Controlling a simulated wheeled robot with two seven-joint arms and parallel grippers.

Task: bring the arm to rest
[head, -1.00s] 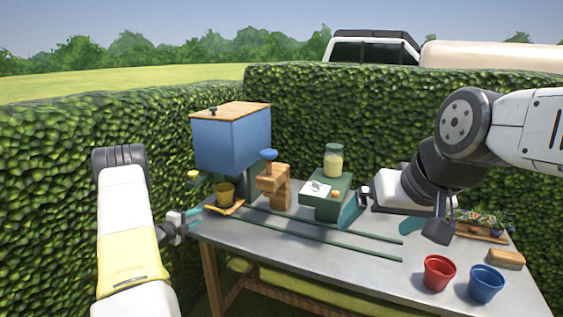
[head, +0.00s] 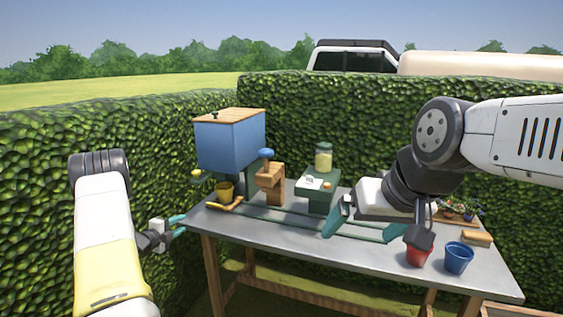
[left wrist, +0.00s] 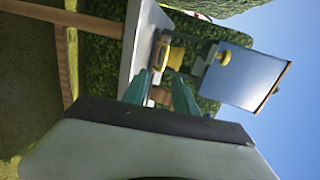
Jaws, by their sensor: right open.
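My left arm comes in at the left. Its gripper (head: 180,225) is beside the table's left edge, with its teal fingers apart and nothing between them. In the left wrist view the left gripper (left wrist: 160,85) also shows its two fingers spread and empty. My right gripper (head: 358,232) hangs above the middle of the grey table (head: 300,245), its teal fingers wide apart. No object shows between them. The right arm's dark wrist part covers part of a red pot (head: 417,257).
Hedges enclose the back and left.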

